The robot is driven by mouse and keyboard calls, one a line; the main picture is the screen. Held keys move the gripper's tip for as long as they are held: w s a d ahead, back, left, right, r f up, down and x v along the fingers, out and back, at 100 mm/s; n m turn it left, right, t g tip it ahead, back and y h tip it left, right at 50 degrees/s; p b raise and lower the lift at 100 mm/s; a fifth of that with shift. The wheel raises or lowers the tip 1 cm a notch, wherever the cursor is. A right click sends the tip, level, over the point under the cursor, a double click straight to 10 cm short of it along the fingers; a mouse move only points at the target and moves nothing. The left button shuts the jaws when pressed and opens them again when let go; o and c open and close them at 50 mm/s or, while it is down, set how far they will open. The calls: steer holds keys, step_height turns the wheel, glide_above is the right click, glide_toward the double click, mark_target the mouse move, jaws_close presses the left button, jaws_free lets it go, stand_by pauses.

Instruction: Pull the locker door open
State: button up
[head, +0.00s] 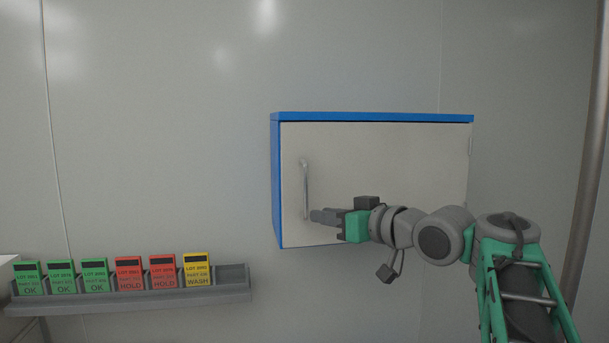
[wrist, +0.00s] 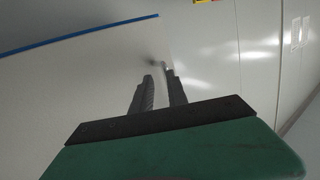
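The locker (head: 276,185) is a blue-framed box on the wall. Its pale door (head: 390,160) looks closed in the head view. A vertical metal handle (head: 305,182) is on the door's left side. My gripper (head: 316,215) comes in from the right, with its fingertips close to the handle's lower end. In the wrist view my gripper (wrist: 160,75) has its two dark fingers a little apart, with a narrow gap between them. A small dark piece that looks like part of the handle (wrist: 157,64) shows just beyond the tips. Whether they touch it is unclear.
A grey rack (head: 215,293) on the lower left holds several green, red and yellow lot cards, with an empty slot at its right end. A vertical pipe (head: 592,150) runs along the far right. The wall left of the locker is clear.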

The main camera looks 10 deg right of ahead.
mark_target(306, 184)
step_height(306, 184, up, 6)
steer(key=s+d+f+n+y, duration=0.1)
steer(key=s+n+y, duration=0.1)
steer(key=p+x, duration=0.1)
steer(key=x, duration=0.4)
steer(key=r+p+x, duration=0.1)
steer(key=x, duration=0.2)
steer(key=shift+p, duration=0.3)
jaws_close()
stand_by(0.6)
